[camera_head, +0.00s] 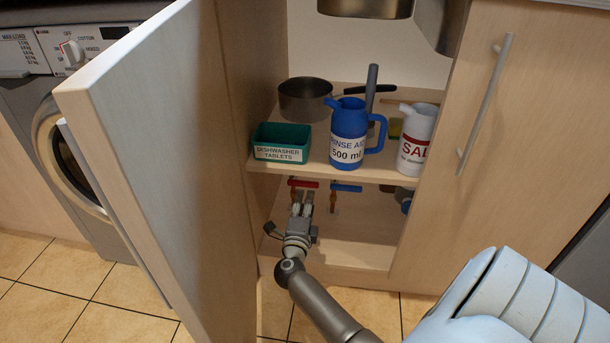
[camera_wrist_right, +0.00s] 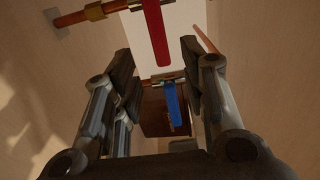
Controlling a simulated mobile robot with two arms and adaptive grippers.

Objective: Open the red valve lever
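The red valve lever (camera_head: 303,183) sits on a copper pipe in the lower compartment of the open cabinet, just under the shelf. It also shows at the top of the right wrist view (camera_wrist_right: 156,32). My right gripper (camera_head: 302,207) is just below and in front of the red lever. Its two fingers stand apart, with a clear gap (camera_wrist_right: 167,75) and nothing gripped. In the wrist view the lever's lower end appears between the fingertips; I cannot tell whether it is between them in depth. My left gripper is not in view.
A blue lever (camera_head: 346,188) is right of the red one. The shelf (camera_head: 300,170) above holds a green tablet box (camera_head: 281,143), blue jug (camera_head: 349,135), white salt jug (camera_head: 417,138) and pot (camera_head: 305,100). The open cabinet door (camera_head: 170,150) stands to the left.

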